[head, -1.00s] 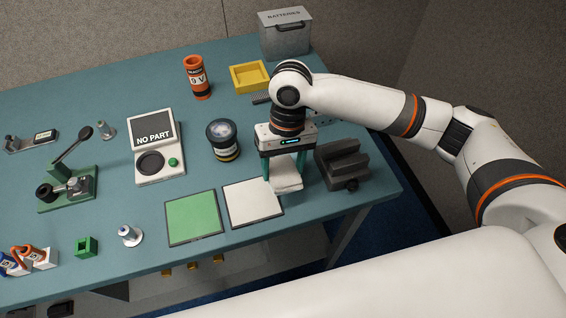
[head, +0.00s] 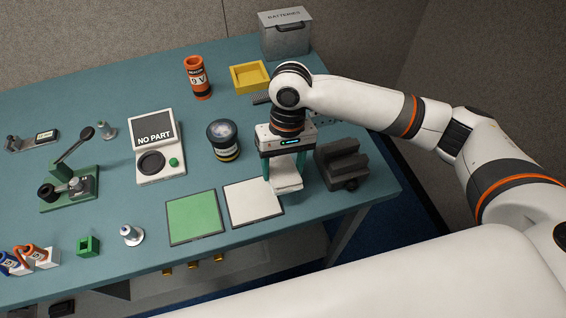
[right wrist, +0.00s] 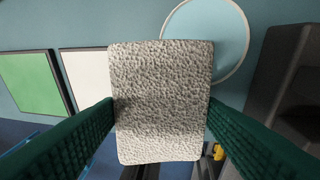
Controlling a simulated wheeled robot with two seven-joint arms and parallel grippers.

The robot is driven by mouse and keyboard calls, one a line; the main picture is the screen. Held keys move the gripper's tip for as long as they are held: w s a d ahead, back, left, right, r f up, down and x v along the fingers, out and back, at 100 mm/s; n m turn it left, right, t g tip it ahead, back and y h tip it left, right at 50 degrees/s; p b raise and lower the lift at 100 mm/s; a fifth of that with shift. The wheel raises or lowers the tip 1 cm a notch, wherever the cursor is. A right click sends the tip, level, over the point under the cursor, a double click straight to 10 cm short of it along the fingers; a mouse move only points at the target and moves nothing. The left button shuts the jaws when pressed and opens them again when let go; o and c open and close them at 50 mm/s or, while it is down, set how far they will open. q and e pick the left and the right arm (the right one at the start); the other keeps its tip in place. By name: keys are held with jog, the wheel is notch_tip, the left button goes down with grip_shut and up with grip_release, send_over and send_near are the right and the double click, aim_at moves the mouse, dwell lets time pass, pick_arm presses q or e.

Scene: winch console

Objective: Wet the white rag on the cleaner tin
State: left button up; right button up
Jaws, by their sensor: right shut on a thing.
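My right gripper (head: 284,170) is shut on the white rag (head: 286,180), a folded, rough-textured cloth, and holds it over the right part of the table. In the right wrist view the rag (right wrist: 160,100) sits between the two green fingers and fills the middle. A round dark tin with a pale band and a clear-looking top (head: 223,141) stands on the table to the left of the gripper, apart from the rag; it may be the cleaner tin, but its label is unreadable. My left gripper is not in view.
A white square pad (head: 252,202) and a green square pad (head: 194,218) lie left of the rag. A dark grey block (head: 342,165) stands close on its right. A yellow tray (head: 249,76) and an orange 9V canister (head: 197,78) are behind. A white-rimmed circle (right wrist: 242,45) marks the table.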

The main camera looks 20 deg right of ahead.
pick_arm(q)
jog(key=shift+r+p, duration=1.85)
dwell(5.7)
